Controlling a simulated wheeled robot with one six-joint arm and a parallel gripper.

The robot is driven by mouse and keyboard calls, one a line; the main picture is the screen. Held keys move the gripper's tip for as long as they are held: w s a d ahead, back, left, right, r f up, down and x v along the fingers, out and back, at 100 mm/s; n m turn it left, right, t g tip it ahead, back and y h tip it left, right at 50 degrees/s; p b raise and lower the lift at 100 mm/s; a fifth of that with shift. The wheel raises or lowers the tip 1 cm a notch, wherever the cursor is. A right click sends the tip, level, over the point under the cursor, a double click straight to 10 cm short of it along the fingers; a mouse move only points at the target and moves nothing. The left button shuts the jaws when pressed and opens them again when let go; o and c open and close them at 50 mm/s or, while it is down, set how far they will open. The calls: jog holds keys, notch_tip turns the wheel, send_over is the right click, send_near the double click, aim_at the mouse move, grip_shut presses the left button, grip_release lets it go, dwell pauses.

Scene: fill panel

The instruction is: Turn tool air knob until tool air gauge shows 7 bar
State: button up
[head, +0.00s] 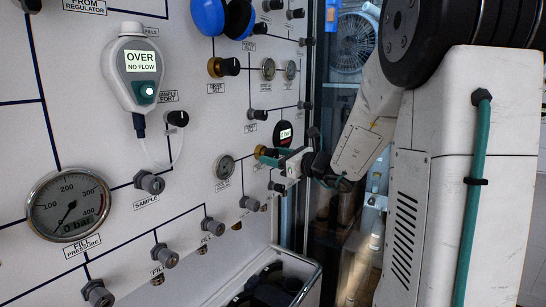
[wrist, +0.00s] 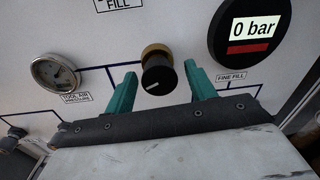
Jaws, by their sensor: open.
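The tool air pressure gauge (wrist: 55,75) is a small round white dial with a metal rim, left in the wrist view; its needle is too small to read. It also shows in the head view (head: 224,167). A black knob with a brass base (wrist: 158,72) and a white mark stands right of the gauge; its own label is not visible. My gripper (wrist: 160,70) has its green fingers open on either side of this knob, with gaps showing at both sides. In the head view, my gripper (head: 283,163) is close to the panel beside the brass-based knob (head: 264,152).
A black digital gauge (wrist: 249,30) labelled fine fill reads 0 bar, right of my fingers. The fill pressure gauge (head: 69,204) and several black knobs fill the panel. A grey bin (head: 222,292) stands below. A hand-held sampler (head: 137,68) reads OVER, NO FLOW.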

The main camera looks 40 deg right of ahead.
jog(key=shift+w+a, duration=0.15)
jog(key=shift+w, duration=0.2)
jog(key=c, duration=0.9)
jog(key=shift+n, duration=2.2)
jog(key=shift+c, duration=0.2)
jog(key=o, duration=0.9)
jog(key=shift+o, duration=0.2)
